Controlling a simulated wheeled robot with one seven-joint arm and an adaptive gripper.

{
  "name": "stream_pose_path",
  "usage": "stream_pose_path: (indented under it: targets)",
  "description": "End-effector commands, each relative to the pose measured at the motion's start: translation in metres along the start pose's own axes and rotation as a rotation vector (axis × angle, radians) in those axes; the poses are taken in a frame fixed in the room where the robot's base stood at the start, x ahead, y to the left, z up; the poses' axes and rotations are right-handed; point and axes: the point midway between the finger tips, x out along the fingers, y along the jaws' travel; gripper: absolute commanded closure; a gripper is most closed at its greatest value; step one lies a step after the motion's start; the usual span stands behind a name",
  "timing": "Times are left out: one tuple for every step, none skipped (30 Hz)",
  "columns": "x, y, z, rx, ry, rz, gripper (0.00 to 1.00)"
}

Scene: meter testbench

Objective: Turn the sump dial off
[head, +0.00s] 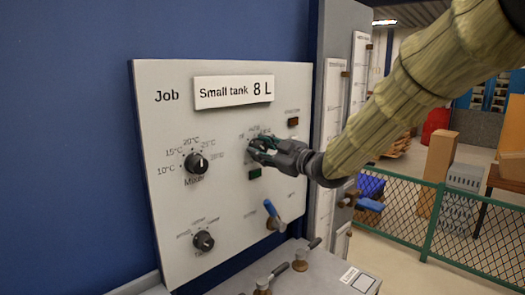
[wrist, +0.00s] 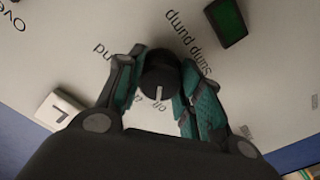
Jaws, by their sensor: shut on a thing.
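The sump dial (wrist: 159,76) is a small round black knob with a white pointer line, seen in the wrist view on the pale panel by the "sump pump" lettering. Its pointer faces down in that view, at a partly covered label that looks like "off". My gripper (wrist: 160,66) is shut on it, one teal-padded finger on each side. In the head view my gripper (head: 263,147) reaches the panel from the right and hides most of the dial. Other labels around the dial are partly covered by the fingers.
A green lamp (head: 255,174) sits just below the dial, and a dark red lamp (head: 293,121) is up to its right. The mixer knob (head: 197,163) is to the left, another knob (head: 204,240) is at lower left, and a blue-handled lever (head: 274,215) is below.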

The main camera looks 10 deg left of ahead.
Motion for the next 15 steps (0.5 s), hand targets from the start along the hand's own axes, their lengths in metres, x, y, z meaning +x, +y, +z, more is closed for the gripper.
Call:
stream_pose_path:
  targets:
    - [-0.0003, -0.0003, 0.0008, 0.0, -0.001, 0.0, 0.88]
    - [-0.0003, -0.0003, 0.0008, 0.0, -0.001, 0.0, 0.88]
    - [-0.0003, -0.0002, 0.0008, 0.0, -0.001, 0.0, 0.57]
    - [-0.0003, -0.0002, 0.0008, 0.0, -0.001, 0.0, 0.51]
    - [-0.0003, -0.0002, 0.0008, 0.0, -0.001, 0.0, 0.46]
    - [-0.0002, -0.0002, 0.0007, 0.0, -0.001, 0.0, 0.42]
    - [-0.0002, -0.0002, 0.0006, 0.0, -0.001, 0.0, 0.42]
    - [-0.0002, -0.0002, 0.0006, 0.0, -0.001, 0.0, 0.42]
    - [-0.0001, -0.0002, 0.0005, 0.0, -0.001, 0.0, 0.42]
    - [-0.0001, -0.0002, 0.0004, 0.0, -0.001, 0.0, 0.42]
    - [-0.0001, -0.0002, 0.0003, 0.0, -0.001, 0.0, 0.42]
    - [0.0, -0.0002, 0.0003, 0.0, 0.0, 0.0, 0.42]
    - [0.0, -0.0002, 0.0003, 0.0, 0.0, 0.0, 0.42]
    - [0.0, -0.0002, 0.0002, 0.0, 0.0, 0.0, 0.42]
    - [-0.0005, -0.0001, 0.0002, 0.001, 0.0, 0.0, 0.42]
